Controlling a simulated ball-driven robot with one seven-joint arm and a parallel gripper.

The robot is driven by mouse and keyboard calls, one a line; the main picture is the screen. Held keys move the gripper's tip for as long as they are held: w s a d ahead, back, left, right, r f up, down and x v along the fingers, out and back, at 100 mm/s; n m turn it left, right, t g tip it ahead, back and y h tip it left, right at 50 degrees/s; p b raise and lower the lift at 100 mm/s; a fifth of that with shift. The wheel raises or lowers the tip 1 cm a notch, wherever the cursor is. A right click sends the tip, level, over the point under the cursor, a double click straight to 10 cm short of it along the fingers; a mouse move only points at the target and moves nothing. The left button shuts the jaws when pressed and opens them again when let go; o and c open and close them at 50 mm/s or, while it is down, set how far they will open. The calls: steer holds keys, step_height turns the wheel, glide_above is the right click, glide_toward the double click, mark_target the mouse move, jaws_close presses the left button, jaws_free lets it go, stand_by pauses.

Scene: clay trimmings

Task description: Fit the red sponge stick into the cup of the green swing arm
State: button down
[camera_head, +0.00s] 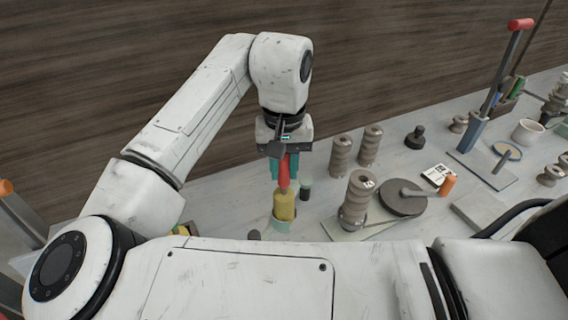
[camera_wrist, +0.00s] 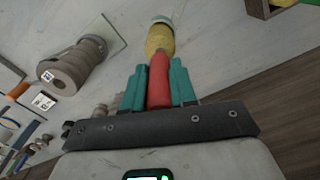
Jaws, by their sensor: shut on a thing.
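My gripper (camera_head: 284,172) has teal fingers and points down at the middle of the head view. It is shut on the red stick (camera_head: 284,180), which is roughly upright. The stick also shows between the fingers in the wrist view (camera_wrist: 158,82). A yellow sponge-like part (camera_head: 284,206) is at the stick's lower end and in line with it in the wrist view (camera_wrist: 160,38). A pale green piece (camera_head: 277,227) lies around or below the yellow part; I cannot tell whether they touch. A green swing arm with a cup is not clearly seen.
A ribbed grey-brown stack (camera_head: 356,198) stands on a board to the right, with two more behind. A dark disc (camera_head: 403,197) with an orange-ended arm (camera_head: 448,186) is further right. A small dark cylinder (camera_head: 305,190) stands close beside the yellow part.

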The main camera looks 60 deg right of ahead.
steer(key=shift+f, duration=0.35)
steer(key=c, duration=0.9)
jaws_free()
step_height(320, 180, up, 12)
steer(key=shift+r+b, duration=0.2)
steer(key=shift+b, duration=0.3)
